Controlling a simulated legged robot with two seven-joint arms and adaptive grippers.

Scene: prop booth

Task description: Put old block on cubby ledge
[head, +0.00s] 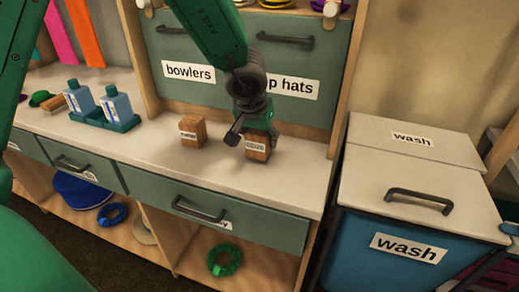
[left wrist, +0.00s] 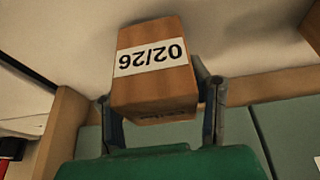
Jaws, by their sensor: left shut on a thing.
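My left gripper (head: 247,132) is shut on a wooden block (head: 258,147) above the right part of the pale counter. In the left wrist view the held block (left wrist: 155,85) sits between the two fingers and bears a white label that reads 02/26 upside down. I cannot tell whether it touches the counter. A second wooden block (head: 193,131) with a small label, too small to read, stands on the counter to the left. Open cubbies show below the drawers; no ledge is marked as such. My right gripper is not in view.
The counter (head: 165,160) has free room around the blocks. Blue bottles (head: 117,106) stand in a teal holder (head: 122,124) at left. Green panels labelled bowlers and top hats rise behind. A blue wash bin (head: 400,240) stands right. A green ring (head: 224,260) lies in a lower cubby.

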